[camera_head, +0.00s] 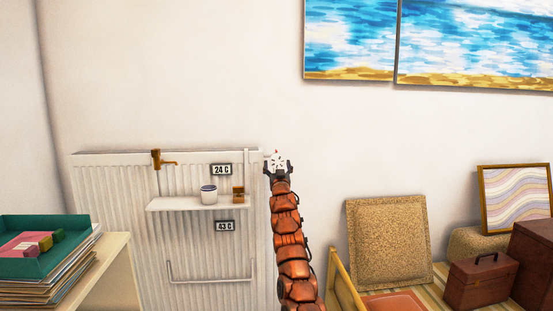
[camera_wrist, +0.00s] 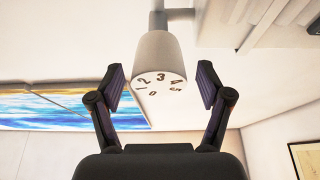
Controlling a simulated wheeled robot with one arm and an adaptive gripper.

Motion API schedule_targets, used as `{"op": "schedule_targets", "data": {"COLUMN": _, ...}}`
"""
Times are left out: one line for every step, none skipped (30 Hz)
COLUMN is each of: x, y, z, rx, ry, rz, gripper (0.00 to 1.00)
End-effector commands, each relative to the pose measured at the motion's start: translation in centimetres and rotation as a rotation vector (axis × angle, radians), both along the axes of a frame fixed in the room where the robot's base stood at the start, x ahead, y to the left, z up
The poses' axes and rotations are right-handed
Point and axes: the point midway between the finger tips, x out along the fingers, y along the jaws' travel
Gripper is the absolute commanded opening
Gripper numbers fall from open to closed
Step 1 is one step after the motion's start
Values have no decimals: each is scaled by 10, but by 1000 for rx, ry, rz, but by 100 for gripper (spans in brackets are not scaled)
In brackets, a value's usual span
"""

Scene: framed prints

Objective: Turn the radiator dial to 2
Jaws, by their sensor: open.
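The radiator dial is a white knob with dark figures 0 to 5 on its end face. In the wrist view the dial (camera_wrist: 158,60) shows large in the upper middle, with 2 and 3 near the top of its face. In the head view the dial (camera_head: 279,160) is small at the radiator's upper right corner, with a tiny red spot above it. My gripper (camera_head: 278,171) is open in front of the dial. In the wrist view my gripper's fingers (camera_wrist: 161,88) stand either side of the dial's face, with a gap on both sides. The pointer setting cannot be read.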

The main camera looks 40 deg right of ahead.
Motion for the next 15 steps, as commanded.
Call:
{"op": "schedule_targets", "data": {"x": 5, "y": 1, "z": 1, "rx": -2, "ry": 4, "rz": 3, "gripper": 78}}
{"op": "schedule_targets", "data": {"x": 7, "y": 0, "z": 1, "rx": -3, "ry": 6, "rz": 3, "gripper": 78}}
{"op": "schedule_targets", "data": {"x": 8, "y": -2, "z": 1, "rx": -3, "ry": 5, "rz": 2, "gripper": 78}}
{"op": "schedule_targets", "data": {"x": 9, "y": -2, "z": 2, "rx": -3, "ry": 5, "rz": 3, "gripper": 78}}
{"op": "schedule_targets", "data": {"x": 11, "y": -3, "z": 3, "rx": -3, "ry": 5, "rz": 3, "gripper": 78}}
{"op": "schedule_targets", "data": {"x": 12, "y": -5, "z": 4, "rx": -4, "ry": 5, "rz": 2, "gripper": 78}}
{"op": "schedule_targets", "data": {"x": 12, "y": -6, "z": 5, "rx": -3, "ry": 4, "rz": 1, "gripper": 78}}
{"op": "schedule_targets", "data": {"x": 14, "y": -6, "z": 5, "rx": -2, "ry": 4, "rz": 2, "gripper": 78}}
{"op": "schedule_targets", "data": {"x": 15, "y": -8, "z": 7, "rx": -1, "ry": 3, "rz": 2, "gripper": 78}}
{"op": "schedule_targets", "data": {"x": 15, "y": -10, "z": 7, "rx": -1, "ry": 4, "rz": 0, "gripper": 78}}
{"op": "schedule_targets", "data": {"x": 16, "y": -11, "z": 8, "rx": 0, "ry": 4, "rz": -1, "gripper": 78}}
{"op": "schedule_targets", "data": {"x": 17, "y": -12, "z": 10, "rx": 3, "ry": 0, "rz": 1, "gripper": 78}}
{"op": "schedule_targets", "data": {"x": 19, "y": -12, "z": 11, "rx": 1, "ry": 2, "rz": 2, "gripper": 78}}
{"op": "schedule_targets", "data": {"x": 20, "y": -13, "z": 12, "rx": -1, "ry": 2, "rz": 2, "gripper": 78}}
{"op": "schedule_targets", "data": {"x": 23, "y": -12, "z": 13, "rx": -3, "ry": 4, "rz": 4, "gripper": 78}}
